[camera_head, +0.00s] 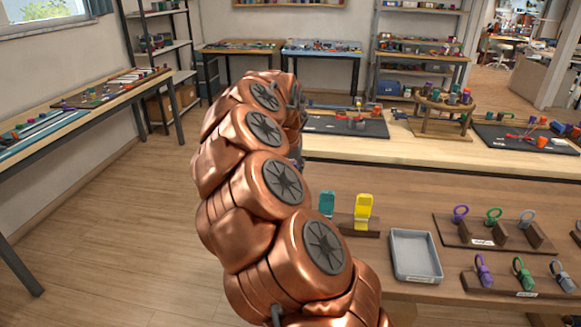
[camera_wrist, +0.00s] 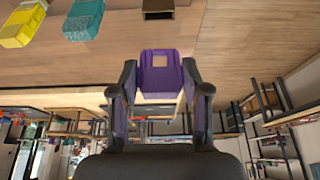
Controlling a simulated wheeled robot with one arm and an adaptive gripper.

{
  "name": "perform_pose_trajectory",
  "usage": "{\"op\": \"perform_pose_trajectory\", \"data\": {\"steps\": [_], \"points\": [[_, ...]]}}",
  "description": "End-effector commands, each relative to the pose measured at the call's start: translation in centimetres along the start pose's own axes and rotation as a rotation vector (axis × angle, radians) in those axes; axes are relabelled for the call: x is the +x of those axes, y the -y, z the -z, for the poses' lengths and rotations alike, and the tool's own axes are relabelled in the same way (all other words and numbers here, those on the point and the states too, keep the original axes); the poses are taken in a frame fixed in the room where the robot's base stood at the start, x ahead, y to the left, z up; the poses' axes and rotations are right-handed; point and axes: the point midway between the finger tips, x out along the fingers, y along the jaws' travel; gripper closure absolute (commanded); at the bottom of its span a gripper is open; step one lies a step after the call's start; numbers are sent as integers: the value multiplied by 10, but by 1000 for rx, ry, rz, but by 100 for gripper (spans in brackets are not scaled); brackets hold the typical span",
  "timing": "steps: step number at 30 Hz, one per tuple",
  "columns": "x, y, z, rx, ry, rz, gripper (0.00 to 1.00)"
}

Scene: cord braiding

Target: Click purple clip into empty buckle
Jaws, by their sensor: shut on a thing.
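A purple clip (camera_wrist: 160,84) with a square opening is between the two dark fingers of my gripper (camera_wrist: 159,72) in the wrist view; the gripper is shut on it. In the head view my arm hides my gripper and the held clip.
In the head view, the teal clip (camera_head: 327,204) and yellow clip (camera_head: 364,211) stand upright on a dark holder. An empty grey tray (camera_head: 398,279) sits to the right. Racks with a purple ring (camera_head: 460,213) and a purple clip with a ring (camera_head: 482,270) stand farther right.

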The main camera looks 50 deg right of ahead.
Motion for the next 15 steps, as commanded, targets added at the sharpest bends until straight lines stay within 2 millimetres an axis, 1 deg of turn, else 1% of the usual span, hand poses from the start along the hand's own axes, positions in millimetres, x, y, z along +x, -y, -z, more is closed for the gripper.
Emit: {"op": "perform_pose_trajectory", "data": {"steps": [1,15], "points": [[5,0,-2,1,0,0,67],[32,-2,-13,3,0,-1,67]]}}
